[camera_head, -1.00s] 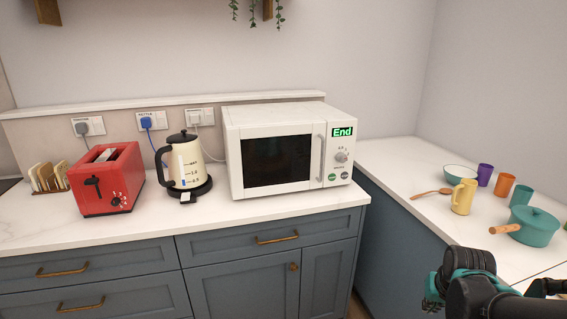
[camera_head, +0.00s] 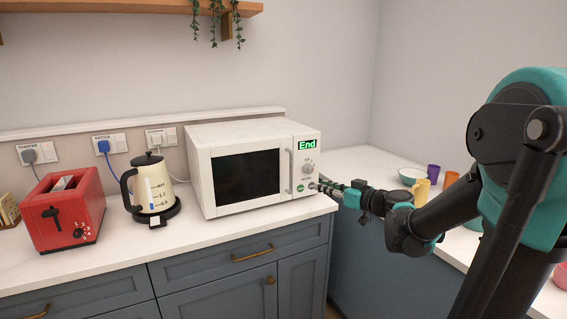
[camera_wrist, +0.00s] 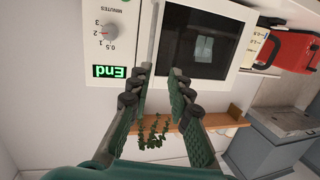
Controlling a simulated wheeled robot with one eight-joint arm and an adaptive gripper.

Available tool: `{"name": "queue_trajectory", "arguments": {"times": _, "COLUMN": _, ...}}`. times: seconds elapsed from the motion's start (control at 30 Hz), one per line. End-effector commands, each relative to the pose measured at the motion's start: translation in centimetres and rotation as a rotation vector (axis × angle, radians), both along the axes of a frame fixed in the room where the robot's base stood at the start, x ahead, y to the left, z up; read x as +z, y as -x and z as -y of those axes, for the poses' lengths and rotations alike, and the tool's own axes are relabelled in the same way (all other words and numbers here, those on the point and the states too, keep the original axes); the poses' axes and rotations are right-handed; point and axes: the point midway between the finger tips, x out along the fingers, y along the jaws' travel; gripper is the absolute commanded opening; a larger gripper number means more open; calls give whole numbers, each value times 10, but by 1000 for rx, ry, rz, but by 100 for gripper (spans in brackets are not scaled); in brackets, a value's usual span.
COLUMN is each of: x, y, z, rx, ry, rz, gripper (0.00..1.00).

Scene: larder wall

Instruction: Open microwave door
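The white microwave (camera_head: 205,150) stands on the counter with its door (camera_head: 246,177) closed and "End" lit on its display. The upright door handle (camera_head: 290,172) is at the door's right edge. My gripper (camera_head: 318,187) is in front of the lower right of the microwave, near the buttons. In the wrist view, which shows the scene upside down, my gripper (camera_wrist: 158,78) is open and empty. The handle (camera_wrist: 153,35) appears beyond and roughly between its fingertips. I cannot tell whether a finger touches it.
A cream kettle (camera_head: 157,190) and a red toaster (camera_head: 65,212) stand left of the microwave. Cups and a bowl (camera_head: 410,173) are on the right counter. A wooden shelf (camera_head: 160,10) with a hanging plant is above. Space directly before the door looks clear.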

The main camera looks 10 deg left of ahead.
Motion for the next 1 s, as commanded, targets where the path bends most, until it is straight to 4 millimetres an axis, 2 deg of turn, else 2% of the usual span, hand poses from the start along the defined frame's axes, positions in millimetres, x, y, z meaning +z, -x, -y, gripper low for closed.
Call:
{"name": "queue_trajectory", "arguments": {"times": 0.03, "x": 11, "y": -10, "z": 2, "rx": -9, "ry": -19, "rz": 41, "gripper": 19}}
{"name": "queue_trajectory", "arguments": {"times": 0.13, "x": 26, "y": -21, "z": 4, "rx": -24, "ry": -42, "rz": 100, "gripper": 19}}
{"name": "queue_trajectory", "arguments": {"times": 0.37, "x": 32, "y": -35, "z": -3, "rx": -31, "ry": -51, "rz": 128, "gripper": 19}}
{"name": "queue_trajectory", "arguments": {"times": 1.0, "x": 32, "y": -119, "z": -90, "rx": -29, "ry": -50, "rz": 125, "gripper": 19}}
